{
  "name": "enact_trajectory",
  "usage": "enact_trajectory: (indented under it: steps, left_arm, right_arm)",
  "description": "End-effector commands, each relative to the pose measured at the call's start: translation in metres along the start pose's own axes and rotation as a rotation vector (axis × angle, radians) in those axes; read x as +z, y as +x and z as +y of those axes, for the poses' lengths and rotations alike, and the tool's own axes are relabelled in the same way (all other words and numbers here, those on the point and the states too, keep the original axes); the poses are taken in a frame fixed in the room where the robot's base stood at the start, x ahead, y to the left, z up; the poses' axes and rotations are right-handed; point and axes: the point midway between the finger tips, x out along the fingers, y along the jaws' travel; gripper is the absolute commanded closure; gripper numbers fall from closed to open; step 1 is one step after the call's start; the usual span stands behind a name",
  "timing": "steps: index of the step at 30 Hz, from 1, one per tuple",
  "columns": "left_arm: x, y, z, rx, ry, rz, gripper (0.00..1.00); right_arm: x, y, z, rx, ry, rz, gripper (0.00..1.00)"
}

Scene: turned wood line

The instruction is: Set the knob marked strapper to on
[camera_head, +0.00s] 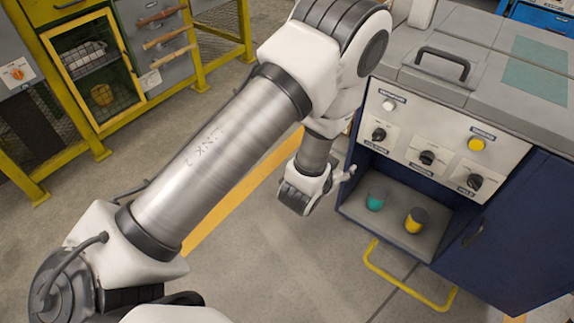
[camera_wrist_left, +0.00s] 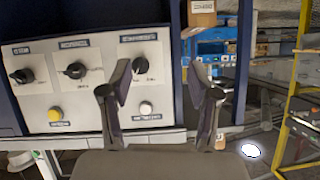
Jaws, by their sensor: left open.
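The control panel (camera_head: 447,135) is a pale plate on a blue cabinet. It has a row of three black knobs: left (camera_head: 379,134), middle (camera_head: 427,158) and right (camera_head: 474,182). Each has a small label, too blurred to tell which says strapper. In the left wrist view the panel looks upside down, and the left knob (camera_wrist_left: 138,64) is at its right end. My left gripper (camera_head: 346,174) is open and empty, just left of the cabinet's open bay and below the left knob, apart from it. In the left wrist view its fingers (camera_wrist_left: 160,80) straddle the panel's edge.
A white button (camera_head: 388,106) and a yellow button (camera_head: 476,144) sit above the knobs. A teal cup-like piece (camera_head: 376,199) and a yellow one (camera_head: 416,220) stand in the bay. A yellow rail (camera_head: 405,287) juts out below. Open floor lies left of the cabinet.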

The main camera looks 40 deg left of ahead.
Motion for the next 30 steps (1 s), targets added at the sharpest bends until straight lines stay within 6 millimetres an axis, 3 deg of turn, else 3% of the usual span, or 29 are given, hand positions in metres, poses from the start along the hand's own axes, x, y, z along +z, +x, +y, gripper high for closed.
enact_trajectory:
  steps: [1, 8, 18, 24, 30]
  left_arm:
    - [-0.009, -0.014, -0.004, 0.0, -0.005, -0.039, 0.39]
    - [0.003, -0.053, -0.015, 0.005, -0.023, -0.222, 0.39]
    - [0.015, -0.128, -0.029, 0.016, -0.053, -0.492, 0.39]
    - [0.021, -0.166, -0.033, 0.023, -0.068, -0.619, 0.39]
    - [0.027, -0.181, -0.034, 0.027, -0.073, -0.673, 0.39]
  right_arm:
    - [0.0, -0.026, 0.0, 0.0, 0.0, 0.0, 0.6]
    - [0.0, -0.08, -0.001, 0.0, 0.0, 0.0, 0.6]
    - [0.0, -0.16, -0.001, 0.0, 0.0, 0.0, 0.6]
    - [0.0, -0.193, -0.001, 0.0, 0.0, 0.0, 0.6]
    - [0.0, -0.202, -0.001, 0.0, 0.0, 0.0, 0.6]
